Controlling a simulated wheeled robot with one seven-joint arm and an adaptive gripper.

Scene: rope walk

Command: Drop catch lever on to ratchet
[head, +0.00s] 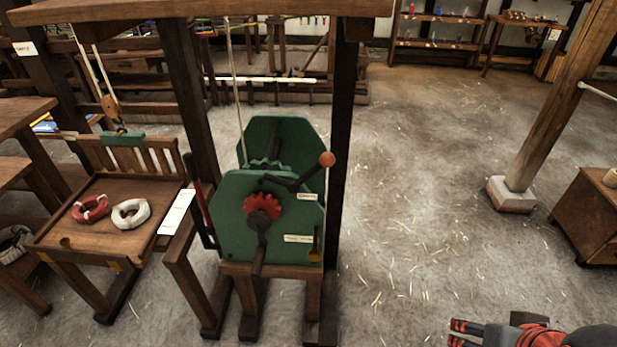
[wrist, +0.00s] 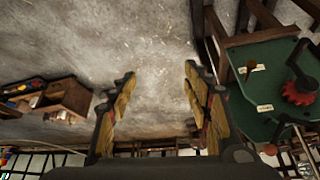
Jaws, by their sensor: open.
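A green winch (head: 240,235) stands on a wooden frame. A red toothed ratchet wheel (head: 262,207) sits on its front plate, with a dark bar (head: 260,250) hanging from the hub. A dark lever with an orange ball knob (head: 326,159) slopes up to the right above the wheel, its knob end raised; contact with the teeth cannot be made out. In the wrist view the ratchet wheel (wrist: 299,92) and orange knob (wrist: 271,149) show at the right. My gripper (wrist: 160,95) is open and empty, well clear of the winch. It also shows at the head view's bottom right (head: 460,333).
Wooden posts and a top beam (head: 200,10) frame the winch. A wooden seat (head: 110,225) with a red and a white rope coil is to its left. A post (head: 560,95) and a small cabinet (head: 590,215) stand at right. The floor between is clear.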

